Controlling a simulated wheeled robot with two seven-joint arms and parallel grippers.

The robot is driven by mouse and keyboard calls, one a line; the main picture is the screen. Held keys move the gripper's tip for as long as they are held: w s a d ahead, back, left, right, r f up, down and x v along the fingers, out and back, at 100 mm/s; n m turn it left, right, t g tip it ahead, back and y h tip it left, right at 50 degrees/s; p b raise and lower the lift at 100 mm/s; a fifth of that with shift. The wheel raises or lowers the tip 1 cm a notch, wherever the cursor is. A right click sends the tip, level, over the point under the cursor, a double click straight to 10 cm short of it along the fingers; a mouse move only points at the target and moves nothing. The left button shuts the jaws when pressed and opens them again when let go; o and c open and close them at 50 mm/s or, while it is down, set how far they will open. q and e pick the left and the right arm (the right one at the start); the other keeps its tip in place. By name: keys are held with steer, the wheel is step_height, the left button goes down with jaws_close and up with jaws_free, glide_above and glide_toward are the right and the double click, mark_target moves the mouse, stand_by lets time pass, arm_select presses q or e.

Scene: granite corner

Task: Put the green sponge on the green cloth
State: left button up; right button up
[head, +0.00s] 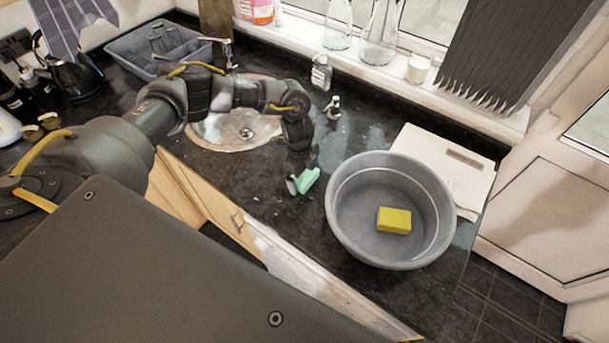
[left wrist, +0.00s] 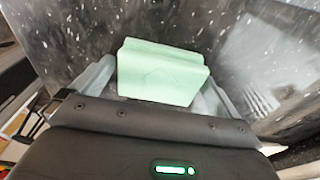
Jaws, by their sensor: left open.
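A pale green, block-like piece, which looks like the green sponge (head: 308,180), is at my left gripper (head: 299,184) above or on the dark counter, left of the grey basin. In the left wrist view, the green sponge (left wrist: 162,72) lies between the two pale fingers of the open left gripper (left wrist: 155,85). I cannot tell whether the fingers touch it. No separate green cloth can be made out in either view. My right gripper is not in view.
A grey round basin (head: 345,222) holds a yellow sponge (head: 394,220). A white board (head: 455,160) lies behind it. A round sink (head: 225,135) is left of my gripper, with a soap bottle (head: 321,73) and small dispenser (head: 333,107) behind. The counter's front edge is close.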

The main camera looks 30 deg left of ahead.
mark_target(304, 174)
arm_select(q)
steer(key=c, duration=1)
step_height(304, 174, up, 10)
steer(key=b, duration=0.3)
steer(key=shift+f, duration=0.2)
steer(key=shift+r, duration=0.25)
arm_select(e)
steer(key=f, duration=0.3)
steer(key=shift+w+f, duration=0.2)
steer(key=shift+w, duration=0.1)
